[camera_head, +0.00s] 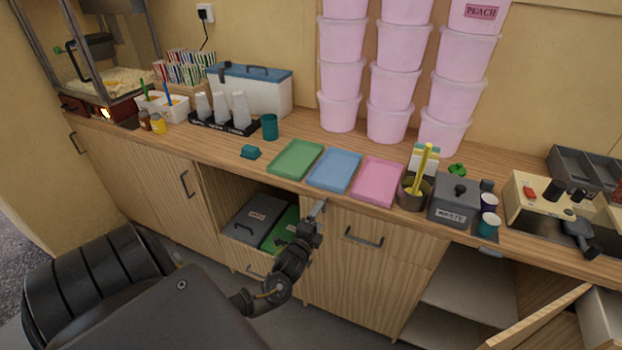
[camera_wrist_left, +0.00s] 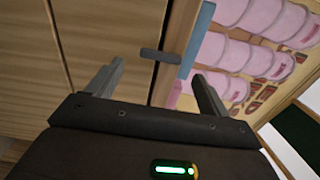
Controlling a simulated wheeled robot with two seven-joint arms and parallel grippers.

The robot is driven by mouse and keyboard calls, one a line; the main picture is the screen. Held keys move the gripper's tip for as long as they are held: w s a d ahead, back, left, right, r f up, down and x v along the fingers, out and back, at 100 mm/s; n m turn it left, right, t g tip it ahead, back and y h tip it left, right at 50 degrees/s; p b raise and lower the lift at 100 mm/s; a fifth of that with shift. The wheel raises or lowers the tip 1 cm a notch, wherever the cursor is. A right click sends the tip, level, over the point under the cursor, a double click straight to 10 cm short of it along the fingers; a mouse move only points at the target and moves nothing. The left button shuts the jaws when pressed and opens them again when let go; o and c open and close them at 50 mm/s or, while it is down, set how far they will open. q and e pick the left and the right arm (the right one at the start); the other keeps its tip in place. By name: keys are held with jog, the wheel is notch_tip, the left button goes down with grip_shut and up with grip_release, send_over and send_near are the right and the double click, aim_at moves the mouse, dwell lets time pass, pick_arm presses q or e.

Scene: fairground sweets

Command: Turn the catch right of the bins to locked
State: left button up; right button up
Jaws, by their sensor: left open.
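The catch (camera_wrist_left: 160,56) shows in the left wrist view as a short dark bar on the wooden front just below the worktop edge. It lies crosswise to that edge. I cannot tell whether this is its locked position. In the head view I cannot make it out from my gripper. My left gripper (camera_head: 317,212) is at the cabinet front, right of the bins. It is open, and in the wrist view (camera_wrist_left: 158,72) the catch shows between and beyond its fingertips; contact is not visible. The grey bin (camera_head: 252,218) and green bin (camera_head: 283,230) sit in the opening under the worktop.
Green (camera_head: 296,159), blue (camera_head: 334,169) and pink (camera_head: 376,181) trays lie on the worktop above. A drawer handle (camera_head: 363,237) projects right of my gripper. A cabinet door (camera_head: 540,318) stands open at the lower right. Stacked pink tubs (camera_head: 340,75) stand behind.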

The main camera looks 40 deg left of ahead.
pick_arm(q)
jog(key=v, duration=0.6)
jog(key=shift+s+b, duration=0.25)
jog(key=shift+b, duration=0.15)
jog(key=s+d+f+n+g+h, duration=0.1)
jog(key=s+f+n+g, duration=0.3)
jog(key=f, duration=0.6)
jog(key=s+d+f+n+g+h, duration=0.15)
jog(key=s+f, duration=0.35)
jog(key=f, duration=0.6)
jog(key=s+f+n+g+h, duration=0.1)
jog(key=s+f+n+g, duration=0.3)
jog(key=f, duration=0.6)
jog(key=s+d+f+g, duration=0.2)
jog(key=s+d+f, duration=0.2)
jog(key=s, duration=0.5)
jog(key=s+d+f+n+g+h, duration=0.1)
jog(key=s+d+f, duration=0.4)
jog(key=s, duration=0.5)
jog(key=s+d+f+n+g+h, duration=0.1)
jog(key=s+d+f+g, duration=0.2)
jog(key=s, duration=0.7)
notch_tip(320, 180, down, 3)
jog(key=shift+d+r+b, duration=0.1)
jog(key=shift+d+b, duration=0.35)
jog(key=shift+d, duration=0.25)
